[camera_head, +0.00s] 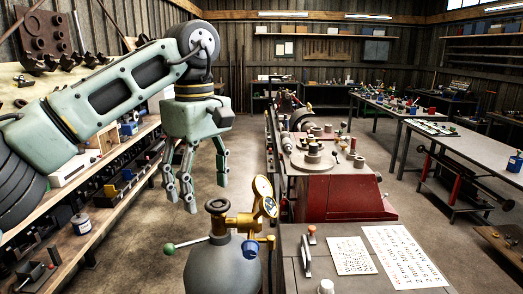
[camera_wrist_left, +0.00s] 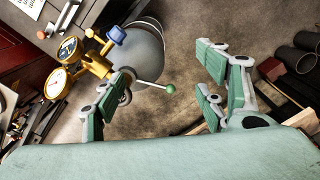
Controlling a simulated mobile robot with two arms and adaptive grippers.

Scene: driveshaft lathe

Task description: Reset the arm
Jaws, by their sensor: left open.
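My left gripper (camera_head: 197,188) hangs fingers-down from my left arm, which comes in from the left in the head view. It is open and empty, above bare floor between the left shelves and the lathe. In the left wrist view its spread fingers (camera_wrist_left: 165,98) show with nothing between them. A grey gas cylinder (camera_head: 222,262) with a brass regulator and gauges stands to the right of and nearer than the gripper in the head view. It also shows in the left wrist view (camera_wrist_left: 143,55), beyond the fingers. My right gripper is not in view.
The red lathe (camera_head: 345,198) stands right of centre. A grey surface with printed sheets (camera_head: 403,256) is at front right. Loaded wooden shelves (camera_head: 100,215) line the left. Worktables (camera_head: 480,155) stand at right. The floor (camera_head: 225,165) between shelves and lathe is clear.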

